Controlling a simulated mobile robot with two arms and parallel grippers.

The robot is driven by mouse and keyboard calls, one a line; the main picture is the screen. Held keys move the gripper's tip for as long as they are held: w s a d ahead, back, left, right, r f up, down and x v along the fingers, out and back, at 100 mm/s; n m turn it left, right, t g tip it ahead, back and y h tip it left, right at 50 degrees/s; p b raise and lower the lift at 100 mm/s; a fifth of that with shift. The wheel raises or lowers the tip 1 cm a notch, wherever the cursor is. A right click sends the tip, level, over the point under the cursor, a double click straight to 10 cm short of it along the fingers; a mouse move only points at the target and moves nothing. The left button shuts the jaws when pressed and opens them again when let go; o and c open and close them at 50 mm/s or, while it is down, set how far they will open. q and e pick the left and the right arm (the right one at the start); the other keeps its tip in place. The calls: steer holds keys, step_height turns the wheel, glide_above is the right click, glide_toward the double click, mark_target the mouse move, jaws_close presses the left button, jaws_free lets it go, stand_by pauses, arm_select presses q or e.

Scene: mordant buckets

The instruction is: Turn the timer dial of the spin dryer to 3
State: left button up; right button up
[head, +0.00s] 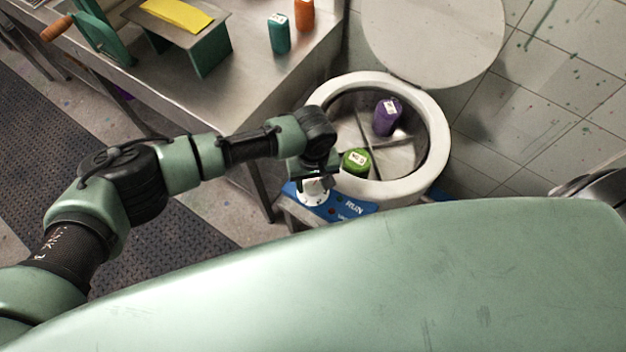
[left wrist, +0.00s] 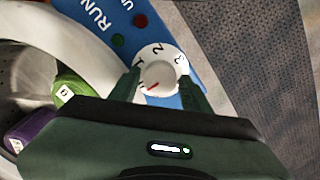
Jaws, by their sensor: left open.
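The spin dryer (head: 436,150) stands with its round lid (head: 435,35) open. Its blue panel (head: 347,209) is at the front. The white timer dial (head: 312,196) is at the panel's left end, partly covered by my left gripper (head: 314,181). In the left wrist view the dial (left wrist: 158,67) shows 1, 2 and 3 around its upper part, and a red mark at its lower left, away from the 3. My left gripper (left wrist: 160,85) is open, with one finger on each side of the dial; I cannot tell if they touch it. My right gripper is not in view.
A purple bundle (head: 388,117) and a green bundle (head: 355,162) lie in the drum. A red button (left wrist: 140,20) and a green button (left wrist: 117,41) sit beside the dial. A metal table (head: 240,85) with containers stands to the left; a tiled wall is behind.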

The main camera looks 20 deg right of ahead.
arm_select(q)
jaws_close()
